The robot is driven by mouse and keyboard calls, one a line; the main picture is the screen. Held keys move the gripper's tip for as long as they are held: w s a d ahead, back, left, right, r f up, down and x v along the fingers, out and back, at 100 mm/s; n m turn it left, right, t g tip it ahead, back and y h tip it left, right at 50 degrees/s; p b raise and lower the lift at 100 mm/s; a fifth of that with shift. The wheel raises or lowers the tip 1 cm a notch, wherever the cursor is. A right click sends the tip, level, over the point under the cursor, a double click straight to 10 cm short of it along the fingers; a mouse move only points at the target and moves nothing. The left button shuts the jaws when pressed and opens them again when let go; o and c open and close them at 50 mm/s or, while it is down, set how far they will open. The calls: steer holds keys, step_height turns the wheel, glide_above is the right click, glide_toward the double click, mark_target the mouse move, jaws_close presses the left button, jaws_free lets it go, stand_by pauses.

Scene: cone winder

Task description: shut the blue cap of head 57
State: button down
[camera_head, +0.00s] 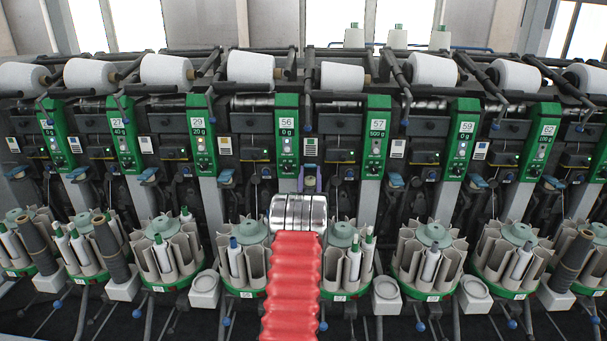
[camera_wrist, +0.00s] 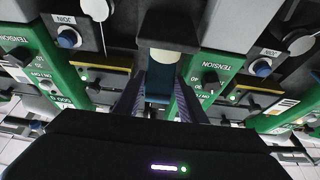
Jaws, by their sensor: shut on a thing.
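The green panel labelled 57 (camera_head: 376,138) stands right of centre in the head view, with panel 56 (camera_head: 288,137) to its left. My gripper (camera_head: 310,180) is between these panels, above my silver wrist. Its purple fingers also show in the wrist view (camera_wrist: 160,100). They are shut on the blue cap (camera_wrist: 158,82), which lies between them below a pale round part (camera_wrist: 167,57). In the head view the cap is mostly hidden by my gripper. I cannot tell how far the cap is tilted.
Neighbouring blue caps stand at left (camera_head: 226,177) and right (camera_head: 397,180). Bobbin magazines (camera_head: 434,250) line the front.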

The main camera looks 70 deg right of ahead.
steer(key=shift+w+a+f, duration=0.1)
steer(key=shift+w+f, duration=0.05)
steer(key=shift+w, duration=0.05)
steer(key=c, duration=1.1)
jaws_free()
steer(key=shift+s, duration=0.1)
step_height(320, 180, up, 10)
steer(key=shift+r, duration=0.1)
